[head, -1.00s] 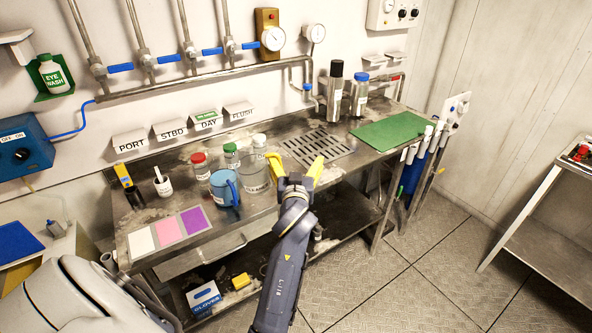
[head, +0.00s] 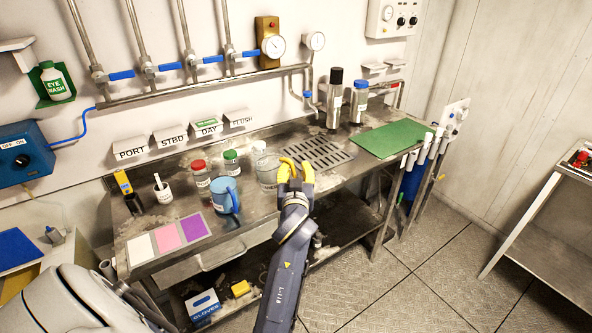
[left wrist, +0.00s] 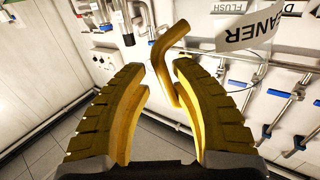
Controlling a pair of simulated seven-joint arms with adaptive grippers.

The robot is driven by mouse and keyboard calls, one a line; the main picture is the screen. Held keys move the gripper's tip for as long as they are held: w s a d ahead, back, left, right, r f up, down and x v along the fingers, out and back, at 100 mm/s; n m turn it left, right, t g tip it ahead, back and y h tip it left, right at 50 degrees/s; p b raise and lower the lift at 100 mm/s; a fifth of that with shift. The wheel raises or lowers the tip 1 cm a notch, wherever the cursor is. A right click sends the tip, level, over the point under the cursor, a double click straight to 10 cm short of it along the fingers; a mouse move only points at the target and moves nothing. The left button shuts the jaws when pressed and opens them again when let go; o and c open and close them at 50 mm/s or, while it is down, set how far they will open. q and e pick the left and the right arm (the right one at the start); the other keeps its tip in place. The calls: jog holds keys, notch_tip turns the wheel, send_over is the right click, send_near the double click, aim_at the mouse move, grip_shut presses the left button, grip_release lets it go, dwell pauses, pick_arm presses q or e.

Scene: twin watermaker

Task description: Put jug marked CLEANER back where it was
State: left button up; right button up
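The jug marked CLEANER (head: 267,180) is clear, with a pale label and a yellow handle (left wrist: 165,62). It stands at the front of the steel bench, left of my left gripper (head: 295,172). In the left wrist view its label (left wrist: 247,28) shows at the upper right. My left gripper's yellow fingers (left wrist: 163,78) stand on either side of the handle. The right-hand finger looks against it. I cannot tell whether the other finger presses on it. The jug's base is partly hidden. My right gripper is not in view.
A blue mug (head: 225,195), a red-capped jar (head: 200,175) and a green-capped jar (head: 231,163) stand left of the jug. A white-capped bottle (head: 259,149) is close behind it. A drain grille (head: 318,152) and green mat (head: 390,139) lie to the right, the mat clear.

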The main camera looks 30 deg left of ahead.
pick_arm(q)
grip_shut()
jog(key=s+d+r+m+t+h, duration=0.2)
jog(key=s+d+r+m+h, duration=0.15)
jog(key=d, duration=0.35)
jog(key=s+d+f+m+h, duration=0.3)
jog(key=s+d+f+h, duration=0.3)
jog(key=s+d+f, duration=0.3)
jog(key=shift+s+d+f+t, duration=0.25)
jog(key=shift+s+d+t, duration=0.25)
jog(key=shift+s, duration=1.15)
